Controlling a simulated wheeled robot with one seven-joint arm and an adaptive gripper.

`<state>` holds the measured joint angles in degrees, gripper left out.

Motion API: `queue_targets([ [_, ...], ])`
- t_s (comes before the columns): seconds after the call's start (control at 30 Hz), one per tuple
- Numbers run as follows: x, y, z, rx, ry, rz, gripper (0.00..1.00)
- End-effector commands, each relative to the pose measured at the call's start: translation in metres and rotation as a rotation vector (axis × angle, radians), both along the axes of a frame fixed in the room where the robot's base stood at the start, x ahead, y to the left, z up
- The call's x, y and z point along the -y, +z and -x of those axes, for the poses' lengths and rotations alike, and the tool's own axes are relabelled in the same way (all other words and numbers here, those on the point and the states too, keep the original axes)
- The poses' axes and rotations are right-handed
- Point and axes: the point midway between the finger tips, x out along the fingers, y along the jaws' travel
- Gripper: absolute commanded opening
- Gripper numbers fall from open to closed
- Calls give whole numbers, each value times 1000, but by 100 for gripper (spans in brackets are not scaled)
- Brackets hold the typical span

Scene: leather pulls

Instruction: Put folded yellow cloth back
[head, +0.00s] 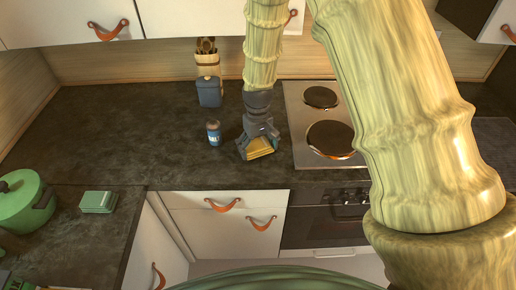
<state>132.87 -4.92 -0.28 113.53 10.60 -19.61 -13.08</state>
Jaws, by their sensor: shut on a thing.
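The folded yellow cloth (261,148) is at the lower end of my gripper (257,146), over the dark worktop just left of the stove. My gripper points down and is shut on the cloth. The gripper hides the cloth's back part. I cannot tell whether the cloth touches the worktop.
A blue salt shaker (214,133) stands close left of my gripper. A blue canister (209,91) and a utensil holder (207,63) stand behind. The stove (316,146) is at right. A green pot (22,203) and a folded green cloth (98,202) are at left. The back-left worktop is clear.

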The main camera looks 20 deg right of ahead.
Motion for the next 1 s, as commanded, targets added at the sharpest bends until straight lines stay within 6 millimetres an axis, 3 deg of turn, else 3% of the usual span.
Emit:
queue_targets([
  [0.2, 0, -16, 1, -1, -1, 0, 58],
  [0.6, 0, -21, 0, 0, -1, 0, 58],
  [0.63, 0, -20, 0, 0, -1, 0, 92],
  [0.67, 0, -20, 0, 0, -1, 0, 98],
  [1.0, 0, -20, 0, 0, -1, 0, 100],
])
